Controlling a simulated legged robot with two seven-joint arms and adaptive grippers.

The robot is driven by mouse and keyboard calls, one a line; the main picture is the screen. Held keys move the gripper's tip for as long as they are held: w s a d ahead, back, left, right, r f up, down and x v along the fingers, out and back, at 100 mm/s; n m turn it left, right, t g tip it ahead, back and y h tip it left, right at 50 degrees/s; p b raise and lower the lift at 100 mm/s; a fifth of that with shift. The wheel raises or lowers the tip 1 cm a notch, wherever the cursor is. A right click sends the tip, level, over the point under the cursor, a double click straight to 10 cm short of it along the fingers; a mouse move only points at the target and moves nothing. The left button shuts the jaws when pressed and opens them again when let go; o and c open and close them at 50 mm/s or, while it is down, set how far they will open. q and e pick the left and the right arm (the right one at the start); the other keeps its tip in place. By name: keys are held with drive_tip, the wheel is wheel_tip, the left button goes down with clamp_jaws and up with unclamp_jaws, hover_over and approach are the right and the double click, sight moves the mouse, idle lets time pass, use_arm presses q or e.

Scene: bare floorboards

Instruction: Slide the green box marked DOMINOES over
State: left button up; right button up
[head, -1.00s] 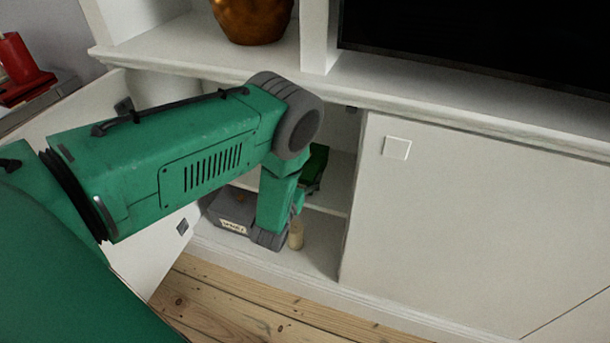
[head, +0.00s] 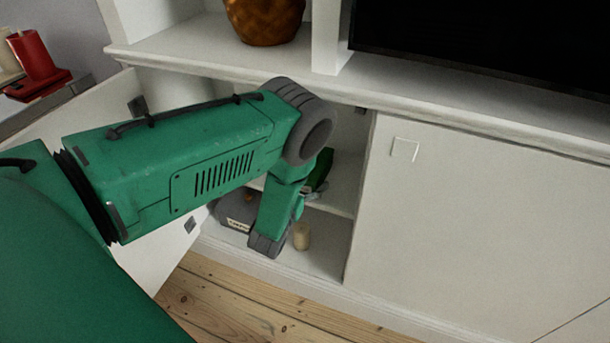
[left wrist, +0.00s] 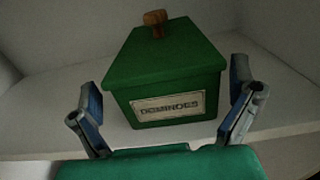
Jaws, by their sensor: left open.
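The green box marked DOMINOES (left wrist: 165,75) stands upright on a white shelf in the left wrist view, its label facing me and a wooden knob on its lid. In the head view a part of the green box (head: 320,170) shows on the cabinet's upper inner shelf, mostly hidden behind my left arm. My left gripper (left wrist: 168,108) is open, one finger to each side of the box's front, with gaps between the fingers and the box. In the head view the arm covers most of this gripper. My right gripper is in neither view.
The grey labelled box (head: 236,212) and a small tan cylinder (head: 302,236) stand on the cabinet's lower level. The open cabinet door (head: 150,255) is at left, the closed door (head: 480,220) at right. A copper pot (head: 265,20) stands on top.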

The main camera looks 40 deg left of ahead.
use_arm(q)
drive_tip(key=v, duration=1)
drive_tip(key=shift+a, duration=0.15)
